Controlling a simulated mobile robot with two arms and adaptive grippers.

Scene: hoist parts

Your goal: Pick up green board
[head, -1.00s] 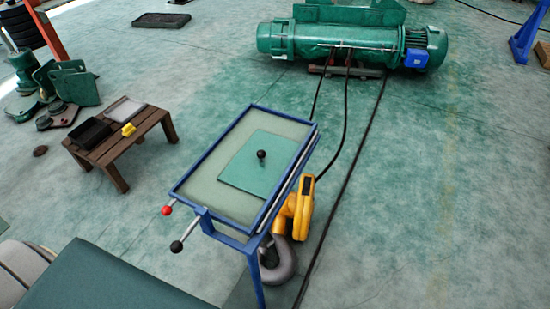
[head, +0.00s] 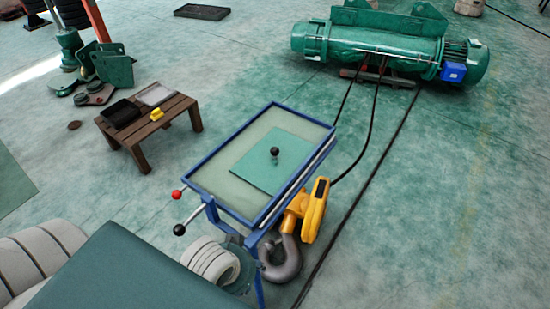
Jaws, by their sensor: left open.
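The green board (head: 255,165) is a flat square plate with a black ball knob (head: 274,152) standing near its middle. It lies flat on the pale top of a blue-framed table (head: 215,180), within the raised rim. My left gripper (head: 240,268) shows as a dark end beyond a pale ringed arm part, low beside the near end of the table. It is below and to the left of the board, apart from it. Its fingers are mostly hidden and I see nothing held in it. My right gripper is out of view.
Two levers, with red (head: 177,194) and black (head: 179,230) knobs, stick out from the table's near left corner. A yellow hook block (head: 315,210) with a grey hook hangs or stands beside the table. A low wooden bench (head: 150,128) stands left; a green hoist (head: 385,45) lies behind.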

